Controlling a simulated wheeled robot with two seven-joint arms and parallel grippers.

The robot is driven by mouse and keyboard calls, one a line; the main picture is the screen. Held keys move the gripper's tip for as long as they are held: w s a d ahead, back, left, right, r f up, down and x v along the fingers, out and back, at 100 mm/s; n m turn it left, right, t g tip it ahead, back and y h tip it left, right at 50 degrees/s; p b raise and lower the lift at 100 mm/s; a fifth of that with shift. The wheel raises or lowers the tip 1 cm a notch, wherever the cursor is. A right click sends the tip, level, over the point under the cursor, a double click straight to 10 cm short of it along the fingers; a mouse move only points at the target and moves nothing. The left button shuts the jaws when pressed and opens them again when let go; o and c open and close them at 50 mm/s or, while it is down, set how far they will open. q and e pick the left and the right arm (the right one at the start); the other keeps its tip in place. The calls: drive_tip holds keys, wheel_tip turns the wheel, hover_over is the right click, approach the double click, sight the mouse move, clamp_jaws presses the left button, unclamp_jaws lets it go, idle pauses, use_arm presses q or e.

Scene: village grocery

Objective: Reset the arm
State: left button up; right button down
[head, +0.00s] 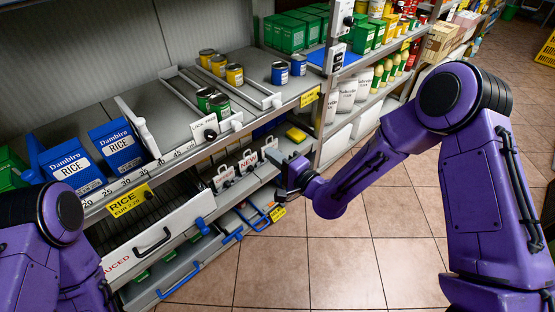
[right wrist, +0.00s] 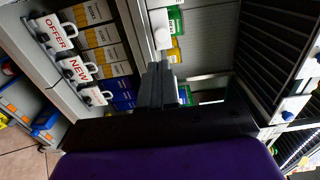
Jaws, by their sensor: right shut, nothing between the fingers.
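My right arm (head: 460,150) is purple with black joints and reaches in from the right, bent at a raised elbow. Its gripper (head: 288,172) is in front of the lower shelf edge, beside the white tags there. The dark fingers (right wrist: 165,85) also show in the right wrist view, closed together with nothing between them. I cannot tell whether the gripper touches the shelf. My left arm (head: 45,255) shows at the bottom left, in front of the shelf. Its gripper is not in view.
Blue rice packs (head: 118,146) and several cans (head: 235,74) stand on the upper shelf. Below are an open drawer (head: 160,240) and tags such as NEW (right wrist: 77,70). Yellow-labelled boxes (right wrist: 101,35) stand behind the tags. The tiled floor (head: 310,265) is clear between my arms.

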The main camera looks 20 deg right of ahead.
drive_tip(key=s+d+f+n+g+h, duration=0.2)
drive_tip(key=s+d+f+g+h, duration=0.15)
drive_tip(key=s+f, duration=0.35)
drive_tip(key=s+d+f+n+g+h, duration=0.2)
drive_tip(key=s+d+f+h, duration=0.25)
drive_tip(key=f, duration=0.35)
drive_tip(key=s+d+f+g+h, duration=0.1)
drive_tip(key=s+d+f+g, duration=0.1)
drive_tip(key=s, duration=0.6)
drive_tip(key=s+d+f+n+g+h+p, duration=0.1)
drive_tip(key=s+d+f+g, duration=0.1)
drive_tip(key=s, duration=0.6)
drive_tip(key=s+d+f+g+h+p, duration=0.1)
drive_tip(key=s+d+f+g, duration=0.2)
drive_tip(key=s, duration=0.5)
drive_tip(key=shift+s+d+f+n+h, duration=0.15)
drive_tip(key=shift+d+f+n+h, duration=0.25)
drive_tip(key=shift+d+f, duration=0.4)
